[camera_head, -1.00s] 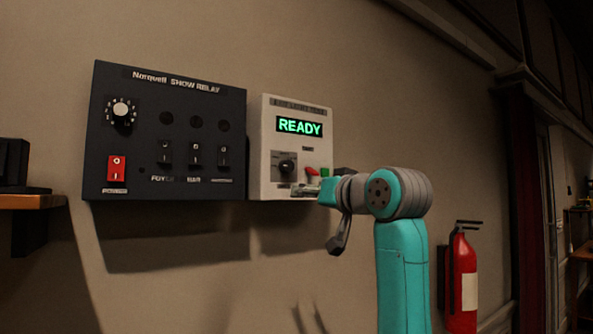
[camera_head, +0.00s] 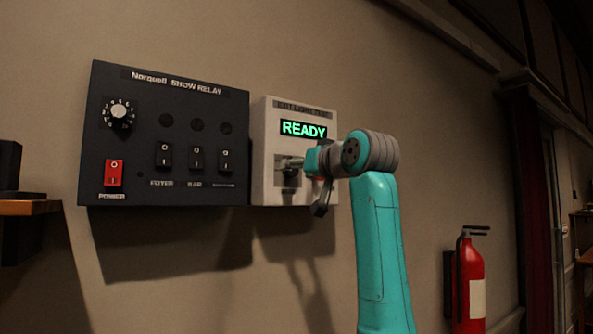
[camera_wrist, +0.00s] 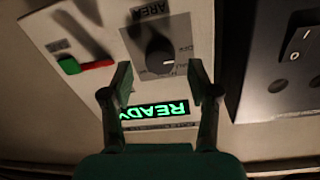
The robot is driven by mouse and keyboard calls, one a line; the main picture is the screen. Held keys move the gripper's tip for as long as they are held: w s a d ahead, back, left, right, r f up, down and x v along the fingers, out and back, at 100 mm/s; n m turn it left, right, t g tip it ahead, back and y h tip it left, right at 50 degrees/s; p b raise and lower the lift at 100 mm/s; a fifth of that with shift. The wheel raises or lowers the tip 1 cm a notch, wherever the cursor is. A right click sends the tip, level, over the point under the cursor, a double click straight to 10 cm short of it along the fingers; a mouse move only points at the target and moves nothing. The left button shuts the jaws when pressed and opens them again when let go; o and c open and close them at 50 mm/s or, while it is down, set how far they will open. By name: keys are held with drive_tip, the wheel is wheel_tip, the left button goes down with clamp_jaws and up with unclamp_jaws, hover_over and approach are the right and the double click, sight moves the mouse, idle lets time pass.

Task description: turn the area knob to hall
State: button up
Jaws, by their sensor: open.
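The area knob (camera_wrist: 157,52) is a dark round knob with a pale pointer mark, on the white exit light test box (camera_head: 262,150). The wrist view shows it upside down, with "AREA" beside it; the small position labels are too blurred to read surely. My gripper (camera_wrist: 161,76) is open, its two fingers apart, in front of the box. In the wrist view the knob appears just beyond the gap between the fingertips; I cannot tell any contact. In the head view the gripper (camera_head: 291,162) covers much of the knob. The display (camera_wrist: 156,110) reads READY in green.
A red and green control (camera_wrist: 82,65) sits beside the knob on the box. The dark Norquell Show Relay panel (camera_head: 150,225) adjoins at left, with a dial (camera_head: 118,113), a red power switch (camera_head: 114,173) and several black switches. A fire extinguisher (camera_head: 469,285) stands at right.

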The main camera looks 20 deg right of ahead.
drive_tip(key=shift+x, duration=0.85)
clamp_jaws()
drive_tip(key=shift+m, duration=4.2)
